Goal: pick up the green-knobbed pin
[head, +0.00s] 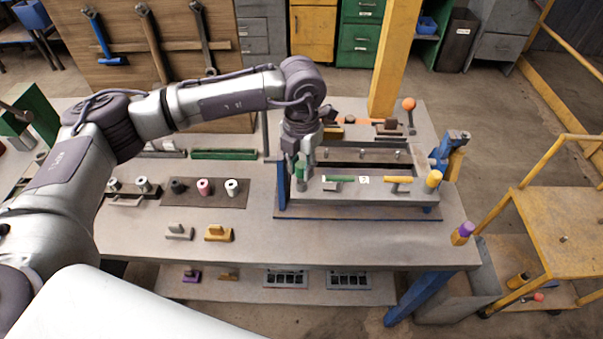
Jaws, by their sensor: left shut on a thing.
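The green-knobbed pin (300,169) stands near the left front corner of the framed fixture (350,211) on the workbench. My left gripper (300,161) points down over that corner and is shut on the pin. Its fingers hide part of the green knob, and a grey part shows below it. I cannot tell whether the pin is still seated or lifted slightly. My right gripper is not in view.
A yellow-knobbed piece (434,179) stands at the fixture's right front corner. A dark mat (215,200) with several spools lies to the left. A purple-topped yellow piece (462,234) is at the bench's right edge.

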